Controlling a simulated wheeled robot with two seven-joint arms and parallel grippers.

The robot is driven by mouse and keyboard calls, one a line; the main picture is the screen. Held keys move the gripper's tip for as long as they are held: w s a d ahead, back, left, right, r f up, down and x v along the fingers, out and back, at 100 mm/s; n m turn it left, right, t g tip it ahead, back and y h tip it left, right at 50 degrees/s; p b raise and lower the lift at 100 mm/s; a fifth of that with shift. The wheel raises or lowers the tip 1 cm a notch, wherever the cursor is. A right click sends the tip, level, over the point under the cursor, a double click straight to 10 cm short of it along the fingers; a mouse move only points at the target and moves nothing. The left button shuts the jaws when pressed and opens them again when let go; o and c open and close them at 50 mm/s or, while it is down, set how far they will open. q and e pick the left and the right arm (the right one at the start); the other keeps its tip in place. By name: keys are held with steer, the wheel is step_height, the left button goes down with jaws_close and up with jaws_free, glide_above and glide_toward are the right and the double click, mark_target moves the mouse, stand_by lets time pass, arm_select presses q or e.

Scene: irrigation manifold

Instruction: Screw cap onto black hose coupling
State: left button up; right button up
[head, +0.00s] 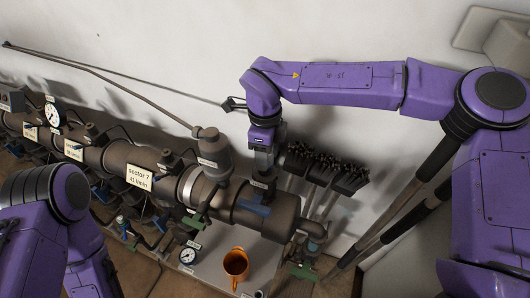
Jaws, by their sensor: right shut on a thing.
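My right gripper (263,172) reaches down from above to the top of the large brown pipe near its right end. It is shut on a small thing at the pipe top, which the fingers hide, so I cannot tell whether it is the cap. I cannot pick out the black hose coupling for certain. My left arm shows at the lower left, but its gripper is out of the picture.
The pipe manifold (115,157) runs along the white wall with gauges, labels and blue-handled valves. An orange mug (236,264) stands on the pale surface in front. Dark brush-like heads (328,168) stand right of my right gripper.

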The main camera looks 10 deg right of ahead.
steer(key=m, duration=0.2)
steer(key=shift+s+f+m+b, duration=0.1)
steer(key=shift+f+m+b, duration=0.05)
steer(key=shift+m+b, duration=0.15)
steer(key=shift+f+m+b, duration=0.1)
steer(key=shift+m+b, duration=0.45)
steer(key=shift+m, duration=0.65)
steer(key=shift+m+b, duration=0.45)
steer(key=shift+m, duration=0.85)
